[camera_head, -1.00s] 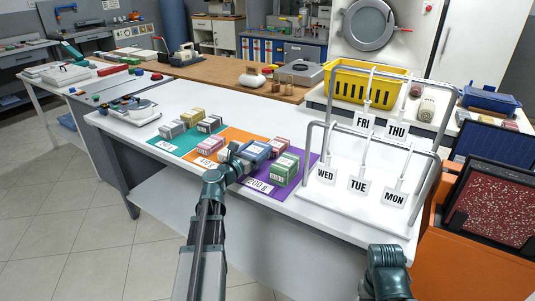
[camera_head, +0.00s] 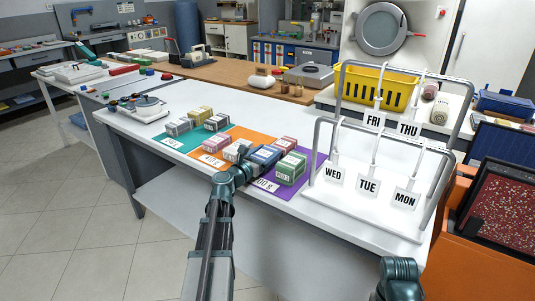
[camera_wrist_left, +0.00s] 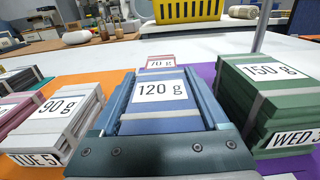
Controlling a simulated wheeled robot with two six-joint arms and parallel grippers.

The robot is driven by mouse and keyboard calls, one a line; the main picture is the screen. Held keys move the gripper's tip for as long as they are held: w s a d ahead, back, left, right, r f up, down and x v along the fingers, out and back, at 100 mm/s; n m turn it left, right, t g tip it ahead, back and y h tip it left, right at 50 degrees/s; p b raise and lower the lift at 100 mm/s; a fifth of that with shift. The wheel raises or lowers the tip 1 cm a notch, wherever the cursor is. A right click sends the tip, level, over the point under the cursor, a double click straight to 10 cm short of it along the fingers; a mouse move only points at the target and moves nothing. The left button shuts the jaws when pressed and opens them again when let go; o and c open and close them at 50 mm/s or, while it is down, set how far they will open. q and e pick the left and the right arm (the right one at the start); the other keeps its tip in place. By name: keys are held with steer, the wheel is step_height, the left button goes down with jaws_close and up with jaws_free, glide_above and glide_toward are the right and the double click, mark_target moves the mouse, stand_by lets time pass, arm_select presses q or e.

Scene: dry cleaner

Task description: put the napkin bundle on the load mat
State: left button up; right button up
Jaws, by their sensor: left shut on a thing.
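My left gripper (camera_head: 252,160) is shut on a blue napkin bundle (camera_head: 264,155) labelled 120 g, which fills the middle of the left wrist view (camera_wrist_left: 160,90). The bundle is near the left side of the purple mat (camera_head: 311,160), beside the orange mat (camera_head: 236,133). I cannot tell whether it touches the mat. A green bundle (camera_head: 291,168) labelled 150 g stands to its right, apart from it. A pink bundle (camera_head: 285,143) labelled 70 g is behind it. Which mat is the load mat is not shown. My right gripper's fingers are not visible.
A whitish 90 g bundle (camera_wrist_left: 60,115) stands on the orange mat, left of the held one. Several grey and yellow bundles stand near the teal mat (camera_head: 172,145). A white rack (camera_head: 385,215) with weekday tags stands at the right. The white tabletop (camera_head: 225,98) behind is clear.

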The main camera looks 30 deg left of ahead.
arm_select(q)
steer(key=o, duration=1.3)
steer(key=shift+o, duration=0.2)
steer(key=shift+r, duration=0.1)
steer(key=s, duration=0.8)
steer(key=s+a, duration=0.1)
steer(key=s, duration=0.3)
steer(key=shift+p, duration=0.3)
